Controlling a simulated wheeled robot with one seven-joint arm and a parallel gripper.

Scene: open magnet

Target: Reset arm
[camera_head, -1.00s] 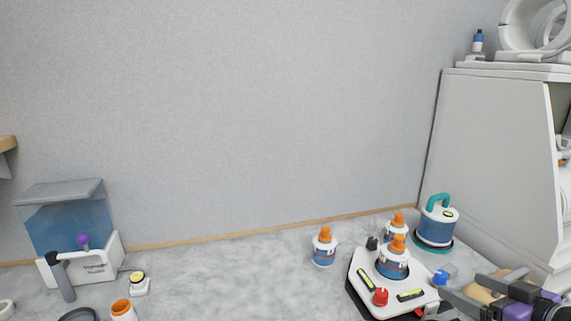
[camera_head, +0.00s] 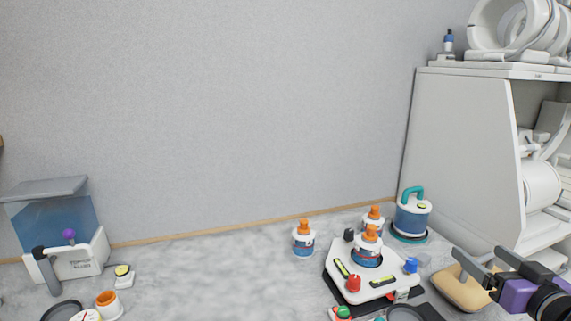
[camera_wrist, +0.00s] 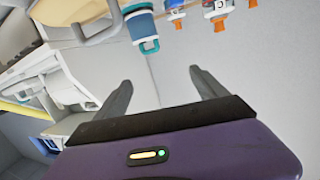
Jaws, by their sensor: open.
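My gripper (camera_head: 482,268) is purple and black and sits at the lower right in the head view, above the tan block. Its two dark fingers are apart with nothing between them. In the wrist view my gripper (camera_wrist: 165,90) also shows its fingers spread over empty space, with grey wall behind. The view there is turned, with the table's objects along the top edge.
A teal-handled canister (camera_head: 412,218) and a tan handled block (camera_head: 462,290) are close by. A grey cabinet (camera_head: 460,150) stands at right. The left-centre table (camera_head: 210,275) is clear.

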